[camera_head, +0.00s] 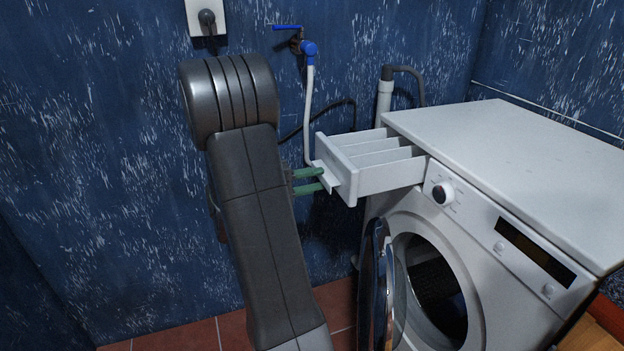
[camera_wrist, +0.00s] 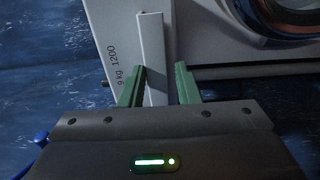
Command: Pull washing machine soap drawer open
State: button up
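The white soap drawer (camera_head: 375,180) stands out from the upper left front of the washing machine (camera_head: 500,140), its compartments showing from above. A lip-like handle (camera_head: 326,177) projects from its front. My gripper (camera_head: 322,180) is at this handle, with its green fingers spread. In the wrist view, the fingers of my gripper (camera_wrist: 161,72) lie on either side of a white upright edge of the drawer (camera_wrist: 152,55). The left finger is close to the edge; a gap shows at the right finger. Contact cannot be told.
The machine's round door (camera_head: 378,285) hangs open below the drawer. A blue tap (camera_head: 309,48) with a white hose and a grey drain pipe (camera_head: 384,100) are on the blue wall behind. Open floor (camera_head: 180,338) lies at the lower left.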

jog(key=shift+o, duration=1)
jog(key=shift+f, duration=0.15)
jog(key=shift+a+r, duration=0.15)
jog(key=shift+r, duration=0.05)
jog(key=p+v, duration=0.2)
jog(key=v, duration=1.1)
jog(key=shift+a+p, duration=0.2)
jog(key=shift+p, duration=0.15)
jog(key=shift+d+f, duration=0.15)
jog(key=b+x, duration=0.2)
jog(key=x, duration=1.1)
jog(key=shift+w+d+r+b, duration=0.1)
jog(key=shift+d+r+b, duration=0.1)
jog(key=shift+d+b, duration=0.1)
